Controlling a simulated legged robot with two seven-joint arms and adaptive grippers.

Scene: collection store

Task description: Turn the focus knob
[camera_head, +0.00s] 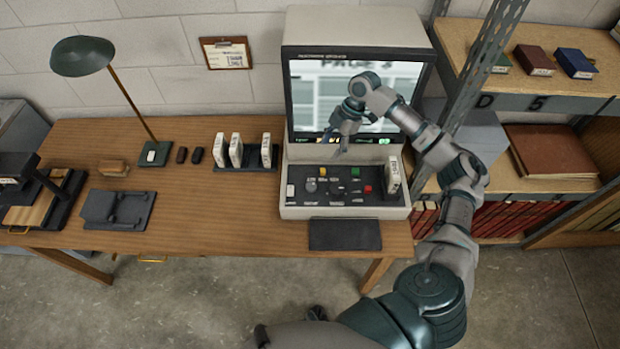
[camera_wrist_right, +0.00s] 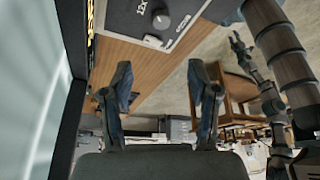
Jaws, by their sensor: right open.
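The microfilm reader (camera_head: 355,30) stands on the desk with a lit screen showing a blurred page. Its control panel (camera_head: 300,209) has a round grey knob (camera_head: 311,186) at the left, more small controls, and yellow, green and red buttons. I cannot read which knob is labelled focus. My right gripper (camera_head: 335,142) is open and empty, in front of the lower screen and above the panel, apart from the knobs. In the right wrist view its two fingers (camera_wrist_right: 164,82) are spread, and one knob (camera_wrist_right: 161,19) shows beyond them on the panel.
White film boxes (camera_head: 236,150) stand in a rack left of the reader; another box (camera_head: 392,175) stands on the panel's right. A dark pad (camera_head: 344,234) lies in front. A green lamp (camera_head: 83,56) is at left. A metal shelf post (camera_head: 484,65) rises close beside my right arm.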

